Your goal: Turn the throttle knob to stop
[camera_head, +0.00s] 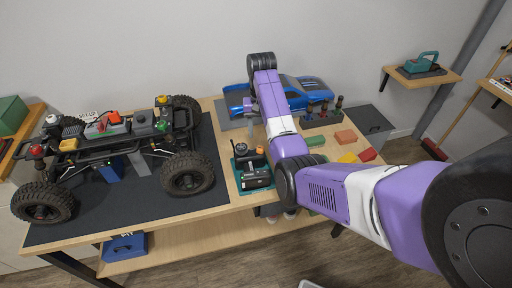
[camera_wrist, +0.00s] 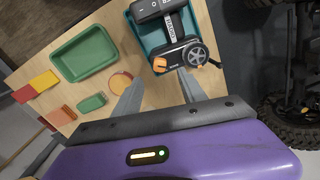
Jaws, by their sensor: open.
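A black handheld controller (camera_wrist: 172,30) lies in a teal tray (camera_wrist: 139,40) on the table. It has a grey spoked wheel (camera_wrist: 196,54) and small orange parts (camera_wrist: 160,63) at its near end. I cannot tell for sure which part is the throttle knob, and its markings are too small to read. In the head view the controller (camera_head: 257,180) and its tray stand right of the car mat. My gripper (camera_wrist: 160,79) is open and empty, its fingertips just short of the controller's near end in the wrist view. I see no contact.
A crawler chassis (camera_head: 115,125) with big tyres stands on a dark mat (camera_head: 115,206) at the left. A blue car body (camera_head: 292,94) lies at the back. A green tray (camera_wrist: 85,54), an orange round piece (camera_wrist: 121,81) and coloured blocks (camera_wrist: 40,82) lie beside the controller.

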